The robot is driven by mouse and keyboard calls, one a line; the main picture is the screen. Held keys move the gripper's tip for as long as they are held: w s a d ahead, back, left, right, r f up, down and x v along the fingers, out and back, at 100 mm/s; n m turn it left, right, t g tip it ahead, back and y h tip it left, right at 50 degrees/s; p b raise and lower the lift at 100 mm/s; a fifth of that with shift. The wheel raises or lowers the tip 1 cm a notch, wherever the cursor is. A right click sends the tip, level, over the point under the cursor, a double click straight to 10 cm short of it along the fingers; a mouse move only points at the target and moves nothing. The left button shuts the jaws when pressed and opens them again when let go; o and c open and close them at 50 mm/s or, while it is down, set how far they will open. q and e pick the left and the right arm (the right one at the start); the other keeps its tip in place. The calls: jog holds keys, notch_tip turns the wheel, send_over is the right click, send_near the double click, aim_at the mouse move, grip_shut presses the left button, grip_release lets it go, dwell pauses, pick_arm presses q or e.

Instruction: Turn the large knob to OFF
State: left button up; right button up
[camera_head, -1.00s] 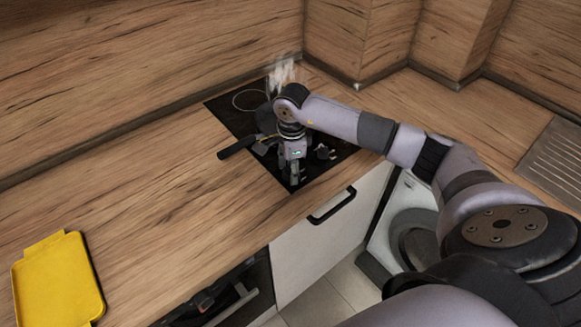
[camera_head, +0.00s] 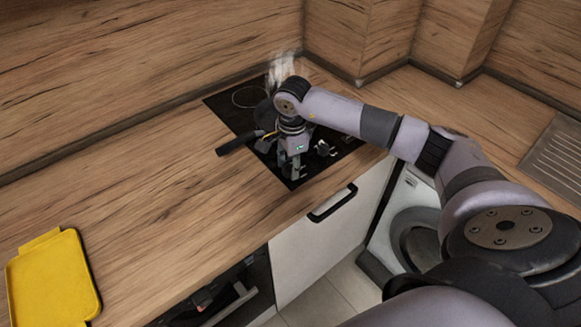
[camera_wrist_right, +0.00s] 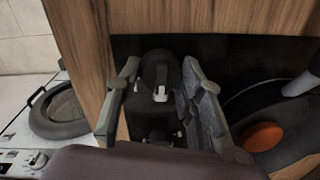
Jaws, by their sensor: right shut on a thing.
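The black hob (camera_head: 232,108) is set in the wooden counter. My right gripper (camera_head: 293,172) points down at the hob's front edge. In the right wrist view, its two grey fingers (camera_wrist_right: 160,98) stand on either side of a round black knob (camera_wrist_right: 155,68) with a white mark, and are shut on it. Another dark part with small light spots lies just below the knob in that view, partly hidden. In the head view the held knob is hidden by the gripper. Any OFF label cannot be read. My left gripper is not in view.
A pan with a black handle (camera_head: 238,143) stands on the hob beside my gripper, with steam (camera_head: 281,70) above. An orange round thing (camera_wrist_right: 260,136) lies in the pan. A yellow board (camera_head: 55,282) lies at the front left. The counter between is clear.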

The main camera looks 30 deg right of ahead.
jog(key=n+b, duration=0.5)
jog(key=shift+d+f, duration=0.1)
jog(key=shift+f, duration=0.1)
jog(key=n+b, duration=0.3)
jog(key=n, duration=0.1)
jog(key=shift+w+y, duration=0.1)
jog(key=shift+y, duration=0.2)
jog(key=n+b, duration=0.3)
jog(key=n, duration=0.1)
jog(key=shift+r, duration=0.1)
jog(key=n+b, duration=0.2)
jog(key=n, duration=0.3)
jog(key=shift+r, duration=0.15)
jog(key=shift+n+g, duration=0.3)
jog(key=o, duration=1.2)
jog(key=shift+c, duration=0.2)
notch_tip(320, 180, up, 12)
jog(key=shift+d, duration=0.3)
